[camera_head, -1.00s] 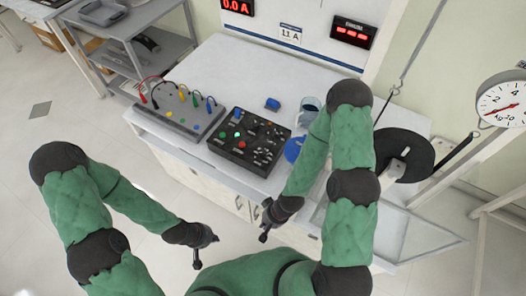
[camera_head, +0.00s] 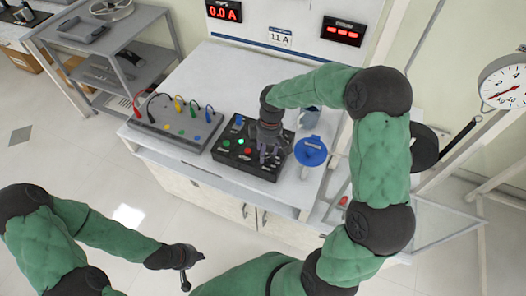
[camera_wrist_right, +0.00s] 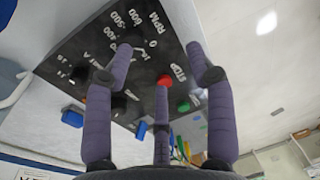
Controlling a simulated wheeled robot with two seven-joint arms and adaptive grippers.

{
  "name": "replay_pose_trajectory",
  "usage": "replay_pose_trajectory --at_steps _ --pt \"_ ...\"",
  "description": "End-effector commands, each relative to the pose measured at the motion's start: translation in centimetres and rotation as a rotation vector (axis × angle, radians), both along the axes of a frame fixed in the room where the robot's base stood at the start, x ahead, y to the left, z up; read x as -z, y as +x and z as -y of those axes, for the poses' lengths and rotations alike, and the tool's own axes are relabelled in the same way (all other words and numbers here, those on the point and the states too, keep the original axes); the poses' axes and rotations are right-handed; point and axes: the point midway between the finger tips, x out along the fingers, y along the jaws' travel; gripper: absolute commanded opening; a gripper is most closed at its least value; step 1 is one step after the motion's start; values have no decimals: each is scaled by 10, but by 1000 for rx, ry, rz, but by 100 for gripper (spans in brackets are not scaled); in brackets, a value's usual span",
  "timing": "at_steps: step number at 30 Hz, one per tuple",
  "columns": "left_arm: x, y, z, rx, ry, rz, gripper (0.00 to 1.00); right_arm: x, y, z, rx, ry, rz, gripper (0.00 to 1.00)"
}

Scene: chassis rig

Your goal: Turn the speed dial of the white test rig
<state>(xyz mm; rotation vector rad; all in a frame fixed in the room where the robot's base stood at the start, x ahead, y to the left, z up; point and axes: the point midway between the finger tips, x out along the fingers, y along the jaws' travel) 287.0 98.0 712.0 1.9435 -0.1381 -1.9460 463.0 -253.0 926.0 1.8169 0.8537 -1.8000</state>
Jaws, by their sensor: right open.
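The black control panel (camera_head: 228,156) lies on the white bench (camera_head: 205,75). In the right wrist view the same panel (camera_wrist_right: 85,52) shows a dark dial (camera_wrist_right: 131,38) with a printed RPM scale around it. My right gripper (camera_head: 265,156) is over the panel's right part, pointing down. In the wrist view this gripper (camera_wrist_right: 161,50) has its fingers spread, nothing held. One fingertip overlaps the dial; I cannot tell if they touch. The red STOP button (camera_wrist_right: 164,81) lies between the fingers. My left gripper (camera_head: 187,270) hangs low, away from the bench; its opening is unclear.
A grey box (camera_head: 165,127) with coloured leads stands left of the panel. A blue round top (camera_head: 311,151) is close on the right. Red displays (camera_head: 224,12) are on the back wall panel. A hanging scale (camera_head: 507,82) is at right.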

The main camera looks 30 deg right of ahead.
Motion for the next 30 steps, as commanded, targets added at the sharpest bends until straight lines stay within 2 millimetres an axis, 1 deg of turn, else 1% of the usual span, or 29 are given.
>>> replay_pose_trajectory --at_steps 1,3,4,7,10,14,24,30 --pt "1 0 0 0 0 0 0 -15 3 10 -26 -20 6 56" --pt "2 0 0 0 0 0 0 -30 3 21 -59 -42 3 56" --pt "2 0 0 0 0 0 0 -35 2 24 -71 -49 -1 56" --pt "3 0 0 0 0 0 0 -45 2 31 -92 -65 -5 56" --pt "4 0 0 0 0 0 0 -43 1 33 -101 -69 -10 56" --pt "8 0 0 0 0 0 0 -28 -1 32 -99 -68 -12 56" --pt "25 0 0 0 0 0 0 32 -4 29 -98 -67 -12 56" --pt "31 0 0 0 0 0 0 54 -5 28 -96 -67 -9 56"
